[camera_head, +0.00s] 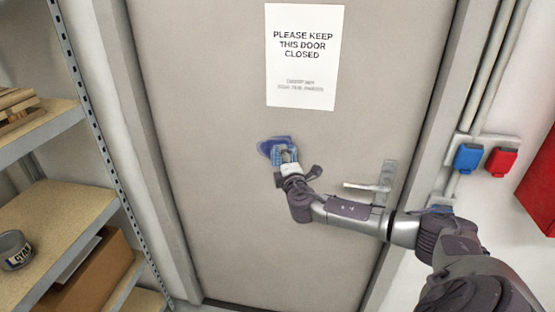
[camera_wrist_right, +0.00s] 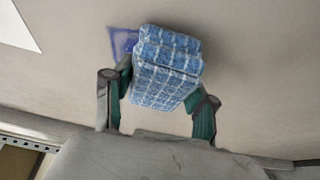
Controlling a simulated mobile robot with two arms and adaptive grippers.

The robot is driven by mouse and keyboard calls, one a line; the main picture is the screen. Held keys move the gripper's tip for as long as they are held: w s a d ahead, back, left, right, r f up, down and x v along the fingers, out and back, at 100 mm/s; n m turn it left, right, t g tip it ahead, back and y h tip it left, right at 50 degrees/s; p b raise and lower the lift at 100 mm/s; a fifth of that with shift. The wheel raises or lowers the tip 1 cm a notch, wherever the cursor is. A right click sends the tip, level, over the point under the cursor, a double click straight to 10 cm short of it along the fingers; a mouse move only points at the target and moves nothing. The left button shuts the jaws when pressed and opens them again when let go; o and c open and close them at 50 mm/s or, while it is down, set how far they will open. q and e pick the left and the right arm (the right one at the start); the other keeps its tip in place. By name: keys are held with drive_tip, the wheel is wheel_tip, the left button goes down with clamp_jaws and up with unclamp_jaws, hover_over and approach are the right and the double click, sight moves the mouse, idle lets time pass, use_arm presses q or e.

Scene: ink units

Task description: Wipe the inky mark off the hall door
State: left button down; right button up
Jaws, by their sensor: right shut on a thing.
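The hall door (camera_head: 215,210) is a plain grey-beige panel that fills the middle of the head view. A blue-violet inky mark (camera_head: 266,147) is on it, below the paper sign. My right gripper (camera_head: 287,163) is at the mark and hides part of it. In the wrist view, my right gripper (camera_wrist_right: 160,105) is shut on a blue and white checked cloth or sponge (camera_wrist_right: 168,65). Violet ink (camera_wrist_right: 122,42) shows on the door at the upper left of the cloth. I cannot tell whether the cloth touches the door. My left gripper is not in view.
A white sign (camera_head: 304,55) is on the door above the mark. A metal door handle (camera_head: 372,187) is to the right, close above my right forearm. Shelves (camera_head: 60,215) with a grey tin (camera_head: 14,250) stand at the left. Blue (camera_head: 467,158) and red (camera_head: 501,162) sockets are on the right wall.

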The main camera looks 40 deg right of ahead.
sight(294, 156)
drive_tip(key=shift+s+d, duration=0.95)
drive_tip(key=shift+s, duration=0.2)
drive_tip(key=shift+r+p, duration=0.5)
drive_tip(key=shift+r, duration=0.5)
drive_tip(key=shift+w+a+f, duration=0.15)
drive_tip(key=shift+w+a, duration=1.25)
drive_tip(key=shift+w, duration=0.2)
drive_tip(key=shift+w+a+b, duration=0.6)
drive_tip(key=shift+w+a, duration=0.65)
drive_tip(key=shift+w, duration=0.3)
drive_tip(key=shift+w+a+b, duration=0.4)
drive_tip(key=shift+w+a, duration=0.85)
drive_tip(key=shift+w, duration=0.2)
drive_tip(key=shift+r+p, duration=0.7)
drive_tip(key=shift+r, duration=0.3)
drive_tip(key=shift+s+d+f+p, duration=0.2)
drive_tip(key=shift+s+d+p, duration=0.15)
drive_tip(key=shift+s+d, duration=2.05)
drive_tip(key=shift+s, duration=0.25)
drive_tip(key=shift+s+d, duration=0.75)
drive_tip(key=shift+s, duration=0.2)
drive_tip(key=shift+s+d, duration=0.75)
drive_tip(key=shift+s, duration=0.25)
drive_tip(key=shift+a, duration=0.1)
